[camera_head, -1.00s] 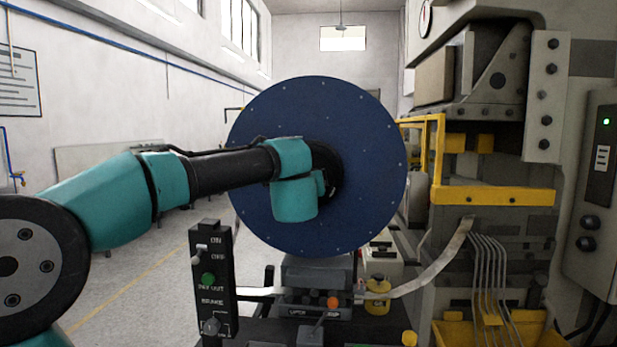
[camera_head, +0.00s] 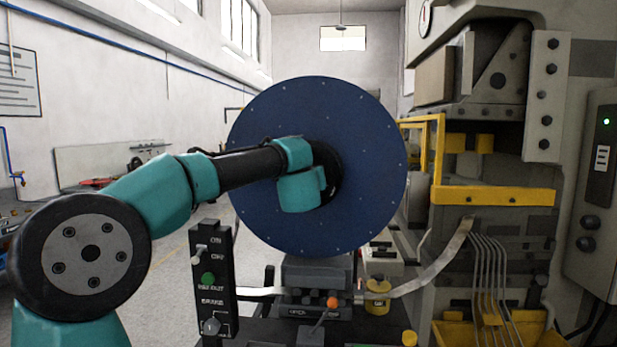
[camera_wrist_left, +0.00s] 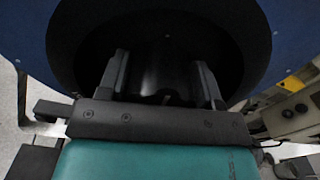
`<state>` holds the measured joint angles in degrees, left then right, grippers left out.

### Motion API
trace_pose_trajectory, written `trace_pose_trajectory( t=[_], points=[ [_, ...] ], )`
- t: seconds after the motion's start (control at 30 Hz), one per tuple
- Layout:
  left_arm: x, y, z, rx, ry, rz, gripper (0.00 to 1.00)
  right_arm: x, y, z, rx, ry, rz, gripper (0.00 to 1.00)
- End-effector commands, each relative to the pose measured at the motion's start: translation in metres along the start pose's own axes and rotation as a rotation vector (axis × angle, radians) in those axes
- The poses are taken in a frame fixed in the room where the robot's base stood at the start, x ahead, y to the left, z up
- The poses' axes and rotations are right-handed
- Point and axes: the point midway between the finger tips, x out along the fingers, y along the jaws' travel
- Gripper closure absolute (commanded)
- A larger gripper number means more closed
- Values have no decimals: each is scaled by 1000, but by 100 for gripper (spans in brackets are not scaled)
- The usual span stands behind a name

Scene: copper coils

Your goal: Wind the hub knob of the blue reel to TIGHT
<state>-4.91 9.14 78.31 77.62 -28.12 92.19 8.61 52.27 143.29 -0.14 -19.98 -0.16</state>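The blue reel (camera_head: 290,105) stands upright in the middle of the head view, its flat face toward me. Its dark hub (camera_head: 332,170) is partly hidden behind my left wrist, and I cannot read any knob mark there. In the left wrist view the blue rim (camera_wrist_left: 290,45) surrounds the wide black hub recess (camera_wrist_left: 90,35). My left gripper (camera_wrist_left: 163,75) reaches into the recess with its two fingers apart, one on each side of a dark rounded part, likely the hub knob (camera_wrist_left: 163,80). It is too dark to tell whether they touch it. My right gripper is not in view.
A black control box (camera_head: 212,270) with a switch, green button and brake knob stands below left. A small lever with an orange ball (camera_head: 332,302) sits below the reel. A metal strip (camera_head: 435,268) runs right to a press with a yellow guard (camera_head: 480,195). Open floor lies left.

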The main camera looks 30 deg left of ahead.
Motion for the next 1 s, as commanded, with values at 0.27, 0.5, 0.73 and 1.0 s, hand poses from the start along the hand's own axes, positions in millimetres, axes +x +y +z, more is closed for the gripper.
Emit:
trace_pose_trajectory(
  t=[0.27, 0.5, 0.73, 1.0],
  points=[
    [0, 0, 0, 0, 0, 0, 67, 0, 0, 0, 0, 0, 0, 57],
    [0, 0, 0, 14, 0, 0, 67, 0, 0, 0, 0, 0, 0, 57],
    [0, 0, 0, 83, 0, 0, 67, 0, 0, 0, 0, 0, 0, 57],
    [0, -1, 0, 259, 0, 0, 67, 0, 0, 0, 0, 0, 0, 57]
  ],
)
